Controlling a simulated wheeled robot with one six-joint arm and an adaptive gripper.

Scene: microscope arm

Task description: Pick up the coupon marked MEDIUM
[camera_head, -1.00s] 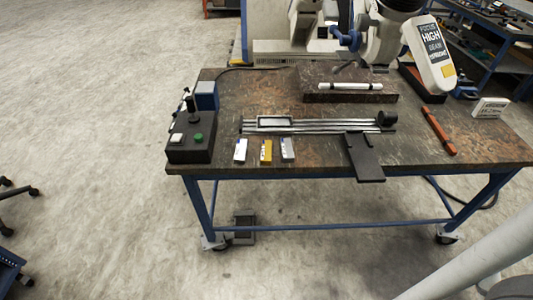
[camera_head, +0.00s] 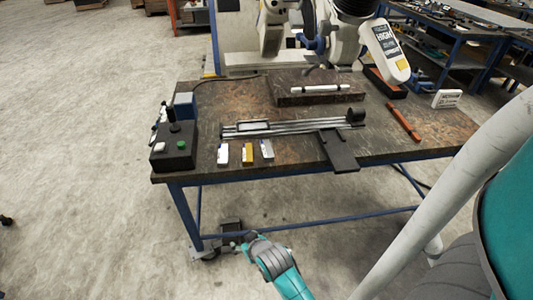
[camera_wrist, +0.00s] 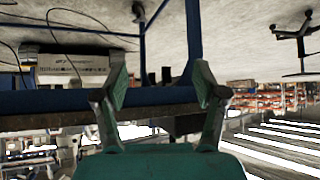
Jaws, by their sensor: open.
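Three small coupons lie in a row near the table's front edge in the head view: a white one (camera_head: 223,154), a yellow one (camera_head: 248,153) and a grey one (camera_head: 267,149). Their markings are too small to read, so I cannot tell which is MEDIUM. My gripper (camera_head: 246,243) is in front of the table, below its top and apart from the coupons. In the wrist view my gripper (camera_wrist: 166,92) has its two fingers spread, with nothing held between them. I cannot make out the coupons in that view.
The table (camera_head: 400,152) carries a black control box (camera_head: 172,154), a railed fixture (camera_head: 290,127) with a black plate (camera_head: 338,150), a stone block (camera_head: 318,95) and an orange bar (camera_head: 403,122). A large white instrument (camera_head: 384,50) stands behind. Blue table legs are near my gripper.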

